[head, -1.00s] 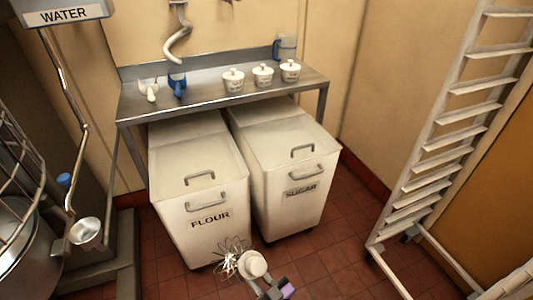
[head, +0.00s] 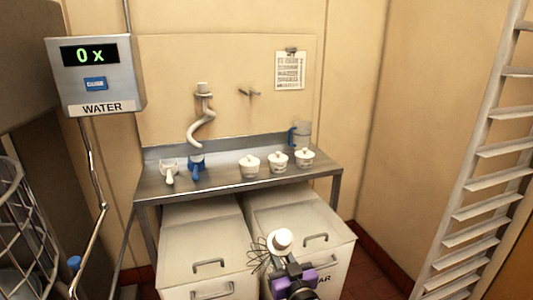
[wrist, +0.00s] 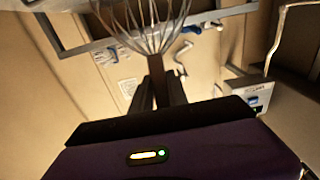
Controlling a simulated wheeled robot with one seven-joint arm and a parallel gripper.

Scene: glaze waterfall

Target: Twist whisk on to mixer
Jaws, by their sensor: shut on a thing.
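My gripper (wrist: 158,95) is shut on the shaft of the whisk (wrist: 148,38), whose wire loops fan out beyond the fingers in the wrist view. In the head view the whisk's thin wires (head: 257,252) show at the bottom centre, in front of the bins, beside a pale round piece. My gripper's fingertips are hard to make out there. A wire guard (head: 24,228) at the left edge looks like part of the mixer; most of the mixer is out of view. The whisk is well to the right of that guard and apart from it.
A steel table (head: 225,185) with small lidded pots and a blue-handled jug (head: 301,133) stands against the wall, bins (head: 205,245) beneath it. A spiral hook (head: 202,128) hangs above. The water box (head: 92,75) is upper left, a rack (head: 480,200) right.

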